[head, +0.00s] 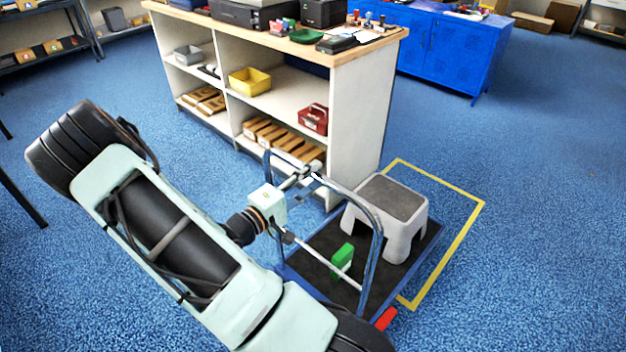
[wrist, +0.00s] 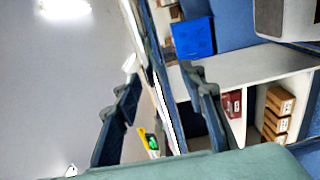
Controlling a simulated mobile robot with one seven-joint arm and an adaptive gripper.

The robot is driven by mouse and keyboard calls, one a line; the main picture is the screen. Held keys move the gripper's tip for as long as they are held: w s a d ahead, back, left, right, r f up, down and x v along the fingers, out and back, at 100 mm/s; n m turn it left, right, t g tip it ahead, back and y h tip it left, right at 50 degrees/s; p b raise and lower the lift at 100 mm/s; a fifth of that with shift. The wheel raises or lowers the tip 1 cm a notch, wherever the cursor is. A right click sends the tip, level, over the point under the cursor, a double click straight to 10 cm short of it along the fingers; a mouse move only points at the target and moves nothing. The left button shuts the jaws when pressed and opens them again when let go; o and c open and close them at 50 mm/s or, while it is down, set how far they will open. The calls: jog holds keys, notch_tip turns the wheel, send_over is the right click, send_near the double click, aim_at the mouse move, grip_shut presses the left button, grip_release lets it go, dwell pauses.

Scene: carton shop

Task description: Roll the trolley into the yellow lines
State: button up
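The trolley has a blue-edged deck with a black mat (head: 318,233) and a tubular handle (head: 376,262). A grey-and-white step stool (head: 393,215) and a green item (head: 343,256) stand on it. The yellow lines (head: 459,242) mark a floor area at its right; its far right part reaches into them, and the near left lines are hidden. My gripper (head: 306,178) is at the handle's top bar. In the wrist view, my gripper (wrist: 163,95) has its fingers apart, with the handle bar (wrist: 164,88) showing between them; contact cannot be seen.
A white shelf unit (head: 357,128) with a wooden top stands close behind the trolley. A blue cabinet (head: 440,50) is at the back. A red part (head: 386,318) shows at the trolley's near corner. Blue floor (head: 545,220) to the right is clear.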

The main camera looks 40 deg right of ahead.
jog(key=shift+d, duration=0.85)
jog(key=shift+c, duration=0.6)
grip_shut()
